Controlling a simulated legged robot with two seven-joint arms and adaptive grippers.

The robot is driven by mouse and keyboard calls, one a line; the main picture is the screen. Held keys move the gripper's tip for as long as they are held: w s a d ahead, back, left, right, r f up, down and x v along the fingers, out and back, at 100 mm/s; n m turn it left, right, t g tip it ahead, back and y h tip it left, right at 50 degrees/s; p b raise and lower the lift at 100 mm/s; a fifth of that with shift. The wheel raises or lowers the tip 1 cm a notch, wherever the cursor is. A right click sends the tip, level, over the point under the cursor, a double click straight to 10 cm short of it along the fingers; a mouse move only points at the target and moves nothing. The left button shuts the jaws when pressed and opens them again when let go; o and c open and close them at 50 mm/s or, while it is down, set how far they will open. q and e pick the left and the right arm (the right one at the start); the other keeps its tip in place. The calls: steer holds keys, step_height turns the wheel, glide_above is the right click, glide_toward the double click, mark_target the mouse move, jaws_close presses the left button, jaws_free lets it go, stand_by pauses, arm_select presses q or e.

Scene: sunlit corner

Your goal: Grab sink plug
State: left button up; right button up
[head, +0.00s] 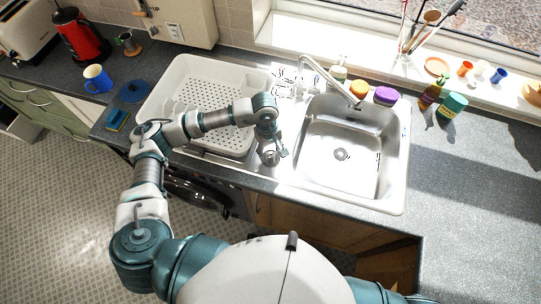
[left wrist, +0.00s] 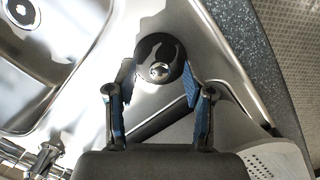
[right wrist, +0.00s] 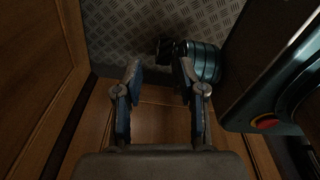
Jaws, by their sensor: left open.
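The sink plug (left wrist: 159,48) is a dark round disc with a shiny metal knob. It lies on the steel drainer beside the sink basin (head: 345,130). In the head view the plug (head: 269,157) is partly hidden by my left gripper (head: 276,150). In the left wrist view my left gripper (left wrist: 160,78) is open, with its blue-padded fingers on either side of the plug's near part. I cannot tell whether they touch it. My right gripper (right wrist: 159,68) is open and empty in the right wrist view, low by wooden cupboard fronts.
A white dish rack (head: 185,75) stands left of the sink. The tap (head: 330,78) arches over the basin's back edge. A purple-lidded jar (head: 386,95) and bottles stand behind and right of the basin.

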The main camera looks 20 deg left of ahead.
arm_select(q)
steer(key=shift+d+f, duration=0.1)
steer(key=shift+f, duration=0.7)
steer(key=shift+s, duration=0.1)
jaws_close()
steer(key=shift+r, duration=0.1)
